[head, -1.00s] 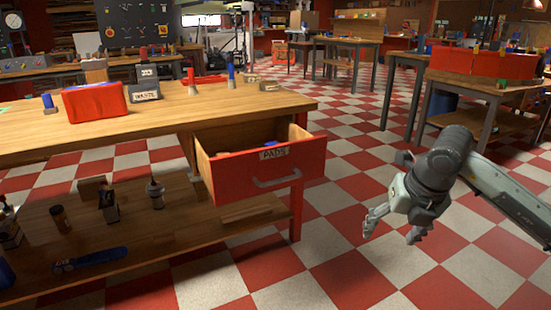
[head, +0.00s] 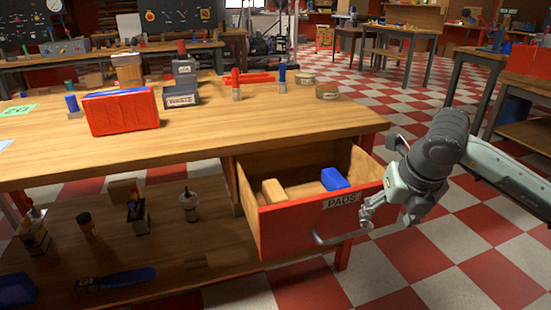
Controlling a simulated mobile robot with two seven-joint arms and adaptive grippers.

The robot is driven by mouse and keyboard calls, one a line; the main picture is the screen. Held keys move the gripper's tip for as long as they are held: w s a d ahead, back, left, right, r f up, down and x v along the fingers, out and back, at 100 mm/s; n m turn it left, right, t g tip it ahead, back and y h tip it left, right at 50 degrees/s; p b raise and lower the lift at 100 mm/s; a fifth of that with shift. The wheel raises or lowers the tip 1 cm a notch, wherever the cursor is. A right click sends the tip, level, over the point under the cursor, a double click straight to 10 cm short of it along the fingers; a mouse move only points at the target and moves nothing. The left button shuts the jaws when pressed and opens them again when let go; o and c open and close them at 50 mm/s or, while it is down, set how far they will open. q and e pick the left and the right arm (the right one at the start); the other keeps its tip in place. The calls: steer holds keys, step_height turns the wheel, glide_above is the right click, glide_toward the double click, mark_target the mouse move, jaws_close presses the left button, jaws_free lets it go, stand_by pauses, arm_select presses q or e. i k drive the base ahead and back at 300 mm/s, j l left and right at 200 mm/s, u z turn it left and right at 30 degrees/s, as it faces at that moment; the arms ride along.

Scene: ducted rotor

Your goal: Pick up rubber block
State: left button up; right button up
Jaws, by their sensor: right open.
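The open drawer (head: 280,236), red-fronted and labelled PADS, hangs out from under the wooden workbench. Inside lie a tan block (head: 274,190) and a blue block (head: 334,179), apart from each other. I cannot tell for sure which of them is the rubber block. My right gripper (head: 387,216) is open and empty, just to the right of the drawer front and its handle, with its fingers pointing down. My left gripper is not in view.
The workbench top (head: 250,125) holds a red box (head: 122,112), a blue-topped post (head: 282,79), a red-topped post (head: 235,85) and small round tins. Its lower shelf (head: 180,250) carries bottles and tools. Checkered floor is open at the right.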

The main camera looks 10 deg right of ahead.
mark_target(332, 178)
steer(key=i+l+u, duration=0.55)
steer(key=l, duration=0.25)
steer(key=l+u, duration=0.15)
steer(key=l, duration=0.3)
steer(key=k, duration=0.05)
